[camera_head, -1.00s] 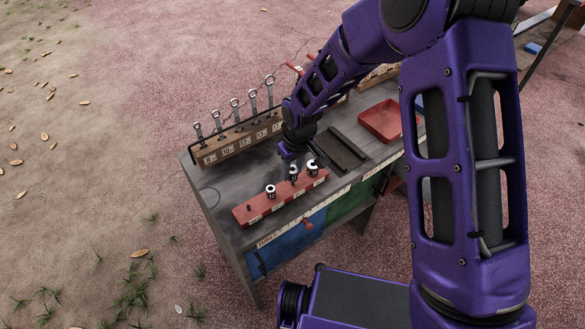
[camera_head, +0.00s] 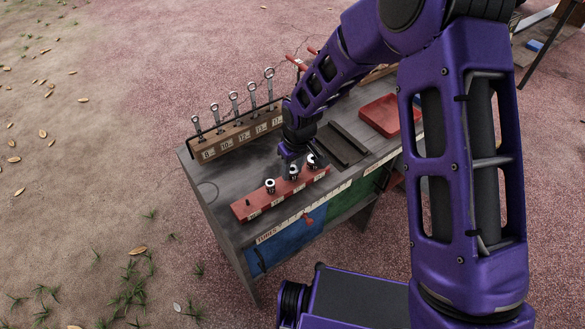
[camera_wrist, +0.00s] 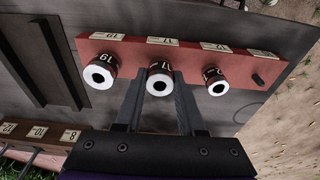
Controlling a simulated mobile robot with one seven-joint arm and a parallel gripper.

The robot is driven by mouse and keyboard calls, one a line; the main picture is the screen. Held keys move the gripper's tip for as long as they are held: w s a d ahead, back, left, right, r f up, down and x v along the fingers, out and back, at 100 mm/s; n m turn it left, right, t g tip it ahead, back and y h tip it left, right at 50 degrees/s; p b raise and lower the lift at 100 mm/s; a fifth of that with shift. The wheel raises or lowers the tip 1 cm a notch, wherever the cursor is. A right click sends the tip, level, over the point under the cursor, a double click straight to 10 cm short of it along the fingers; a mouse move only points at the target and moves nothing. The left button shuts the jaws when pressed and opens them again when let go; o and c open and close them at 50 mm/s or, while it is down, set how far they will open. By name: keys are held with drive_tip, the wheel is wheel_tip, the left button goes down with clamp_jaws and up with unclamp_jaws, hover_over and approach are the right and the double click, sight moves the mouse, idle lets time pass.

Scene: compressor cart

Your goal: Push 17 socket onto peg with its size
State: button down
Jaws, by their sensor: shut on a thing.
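The 17 socket (camera_wrist: 160,80) is a dark cylinder with a white end face, in the middle of the red peg rail (camera_wrist: 125,47) in the wrist view. It stands in line with the 17 label (camera_wrist: 163,41). My gripper (camera_wrist: 160,84) is shut on it, one finger on each side. In the head view, my gripper (camera_head: 293,164) is low over the rail, at the middle socket (camera_head: 293,173). The socket hides its peg, so I cannot tell how far down it sits.
The 19 socket (camera_wrist: 99,73) and a smaller socket (camera_wrist: 216,82) stand close on either side. A bare peg (camera_wrist: 258,79) is at the rail's end. A wrench rack (camera_head: 240,136) and a red tray (camera_head: 380,116) are on the cart top.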

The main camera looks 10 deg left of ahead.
drive_tip(key=shift+f, duration=0.2)
drive_tip(key=shift+c, duration=2.2)
unclamp_jaws()
wheel_tip(320, 180, up, 17)
drive_tip(key=s+d+p, duration=0.1)
drive_tip(key=d+p, duration=0.1)
drive_tip(key=shift+s+r+p, duration=0.2)
drive_tip(key=shift+s+p, duration=0.2)
